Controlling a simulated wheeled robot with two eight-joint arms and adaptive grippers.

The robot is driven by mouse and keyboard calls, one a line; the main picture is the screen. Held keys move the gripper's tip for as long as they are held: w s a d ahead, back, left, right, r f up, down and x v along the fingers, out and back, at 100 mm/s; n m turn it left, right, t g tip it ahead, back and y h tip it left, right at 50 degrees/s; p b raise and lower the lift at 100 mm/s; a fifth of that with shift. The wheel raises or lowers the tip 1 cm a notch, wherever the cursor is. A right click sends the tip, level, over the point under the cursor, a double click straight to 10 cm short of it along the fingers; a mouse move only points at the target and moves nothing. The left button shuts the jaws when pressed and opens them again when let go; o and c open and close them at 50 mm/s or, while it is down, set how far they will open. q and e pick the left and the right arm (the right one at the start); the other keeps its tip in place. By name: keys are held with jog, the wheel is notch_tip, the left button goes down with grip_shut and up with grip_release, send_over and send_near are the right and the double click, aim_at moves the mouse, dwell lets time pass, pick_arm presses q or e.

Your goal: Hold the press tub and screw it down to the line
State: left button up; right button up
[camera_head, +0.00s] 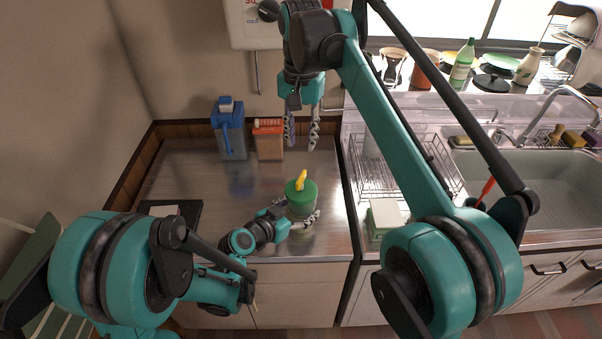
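The press tub (301,202) is green with a yellow handle (301,180) on top. It stands upright on the steel counter (190,185), near the counter's front right. My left gripper (300,216) reaches in from the left, low at the tub, with its fingers around the tub's side; one finger shows across the front. My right gripper (302,135) hangs above and behind the tub, fingers pointing down and apart, empty. The line on the tub is too small to make out.
A blue jug-like container (229,135) and an orange-brown box (268,142) stand at the back of the counter. A dark board (185,213) lies at left. A wire dish rack (372,180), a pale green tub (385,216) and a sink (535,185) are at right.

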aim_at(301, 176)
notch_tip(301, 176, down, 12)
jog(key=shift+r, duration=0.1)
dwell(0.4)
jog(key=shift+c, duration=0.3)
grip_shut()
